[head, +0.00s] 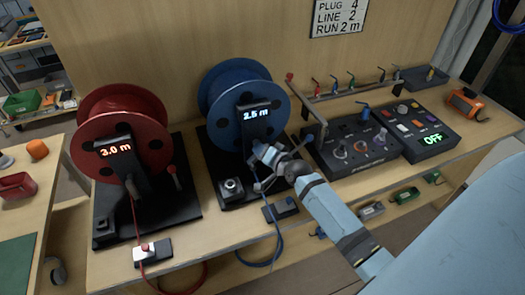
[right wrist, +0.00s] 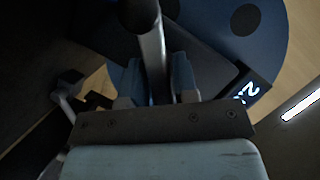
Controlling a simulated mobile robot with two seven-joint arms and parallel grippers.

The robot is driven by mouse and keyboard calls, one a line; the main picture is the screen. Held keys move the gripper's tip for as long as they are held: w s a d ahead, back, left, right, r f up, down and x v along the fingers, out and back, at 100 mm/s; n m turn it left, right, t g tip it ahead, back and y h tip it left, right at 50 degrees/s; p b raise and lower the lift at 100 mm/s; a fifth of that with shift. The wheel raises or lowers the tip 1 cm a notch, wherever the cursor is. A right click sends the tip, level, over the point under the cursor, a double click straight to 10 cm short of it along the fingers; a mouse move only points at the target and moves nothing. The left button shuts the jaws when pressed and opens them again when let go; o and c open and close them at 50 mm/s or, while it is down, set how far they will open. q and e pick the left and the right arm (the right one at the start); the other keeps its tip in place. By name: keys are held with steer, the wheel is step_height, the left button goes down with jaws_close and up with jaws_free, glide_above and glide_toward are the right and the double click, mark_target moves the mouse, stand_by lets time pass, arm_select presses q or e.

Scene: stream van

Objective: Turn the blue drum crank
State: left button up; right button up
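The blue drum (head: 245,100) stands on a black base on the bench; its display reads 2.5 m. My right gripper (head: 268,165) is at the lower front of the drum, where the crank is largely hidden in the head view. In the right wrist view, a grey crank bar (right wrist: 150,40) with a dark end runs between the two fingers of my right gripper (right wrist: 157,80). No clear gap shows between bar and fingers, so they appear closed on it. The blue drum's face (right wrist: 245,22) fills the upper right there. My left gripper is not in view.
A red drum (head: 122,125) reading 3.0 m stands to the left. Right of my gripper are a black control panel (head: 352,150), another panel reading OFF (head: 418,130) and an orange device (head: 467,103). A blue cable (head: 280,240) hangs off the bench front.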

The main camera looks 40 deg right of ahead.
steer(key=shift+r+n+g+h+p, duration=0.4)
steer(key=shift+n+p, duration=0.5)
steer(key=shift+p, duration=1.4)
steer(key=shift+c, duration=0.2)
steer(key=shift+f+n+p, duration=0.25)
steer(key=shift+n+p, duration=0.05)
steer(key=shift+p, duration=0.1)
steer(key=shift+h, duration=0.3)
steer(key=shift+p, duration=0.4)
steer(key=shift+a+n+h+p, duration=0.1)
steer(key=shift+n+h+p, duration=0.2)
steer(key=shift+n+p, duration=0.35)
steer(key=shift+n+g+p, duration=0.3)
steer(key=shift+n+p, duration=0.05)
steer(key=shift+p, duration=0.25)
steer(key=shift+h, duration=0.3)
steer(key=shift+n+h+p, duration=0.5)
steer(key=shift+n+p, duration=0.2)
steer(key=shift+n, duration=0.1)
